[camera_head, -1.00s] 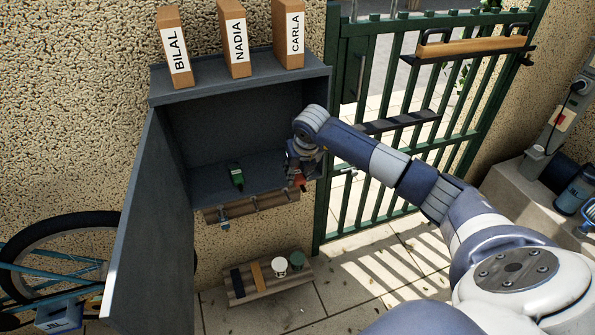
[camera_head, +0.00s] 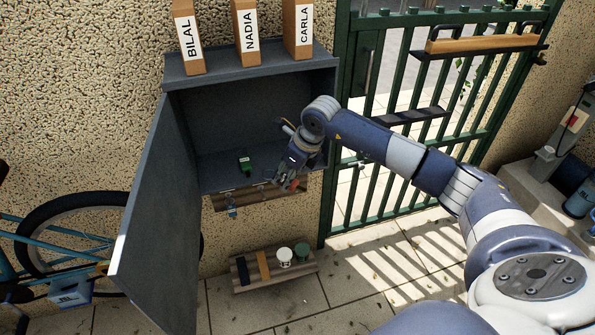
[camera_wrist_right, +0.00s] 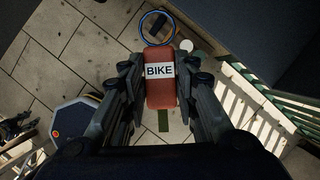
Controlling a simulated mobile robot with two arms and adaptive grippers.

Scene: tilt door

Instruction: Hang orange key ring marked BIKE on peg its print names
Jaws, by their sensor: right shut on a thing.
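An orange-red key tag (camera_wrist_right: 161,92) with a white label printed BIKE sits between the fingers of my right gripper (camera_wrist_right: 160,100) in the right wrist view. Its blue ring (camera_wrist_right: 157,28) sticks out past the fingertips. In the head view my right gripper (camera_head: 289,180) is at the right part of the open cabinet (camera_head: 250,110), with a bit of the red tag (camera_head: 294,186) showing. A wooden peg rail (camera_head: 255,195) runs along below the cabinet opening, partly behind the gripper. A small blue-grey thing (camera_head: 232,212) hangs at its left end. The print on the rail is too small to read.
A green item (camera_head: 245,165) lies on the cabinet floor. The cabinet door (camera_head: 160,210) stands open at the left. Boxes marked BILAL (camera_head: 188,38), NADIA (camera_head: 246,30) and CARLA (camera_head: 298,28) stand on top. A low bench (camera_head: 285,277) is below, and a green gate (camera_head: 335,150) is to the right.

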